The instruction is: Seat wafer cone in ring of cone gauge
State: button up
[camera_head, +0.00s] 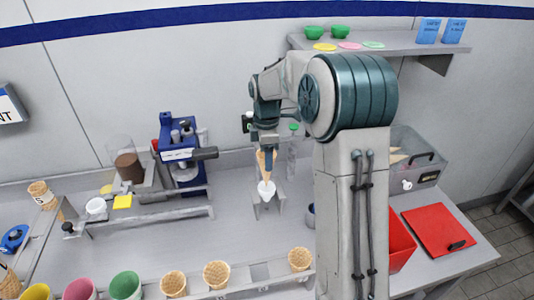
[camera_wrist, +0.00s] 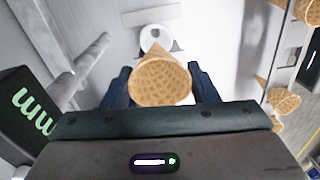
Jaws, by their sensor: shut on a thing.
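The wafer cone (camera_head: 264,165) hangs point down from my gripper (camera_head: 266,150). In the wrist view the cone (camera_wrist: 160,82) shows its open mouth between the two dark fingers of my gripper (camera_wrist: 162,86), which are shut on it. The white ring of the cone gauge (camera_head: 266,188) is just below the cone in the head view. In the wrist view the ring (camera_wrist: 155,36) shows beyond the cone's mouth, with its hole partly visible. The cone's tip is hidden in the wrist view, and I cannot tell whether it touches the ring.
A front rail holds several wafer cones (camera_head: 217,275) and coloured cups (camera_head: 125,286). A blue machine (camera_head: 182,155) stands at the left back. A red tray (camera_head: 438,228) lies at the right. A shelf (camera_head: 385,43) is above. The counter left of the gauge is fairly clear.

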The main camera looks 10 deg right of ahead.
aim_at(267, 177)
jog(key=shift+f+b, duration=2.9)
jog(key=shift+f, duration=1.6)
jog(key=o, duration=0.8)
jog(key=r, duration=1.3)
jog(key=shift+w+r, duration=0.35)
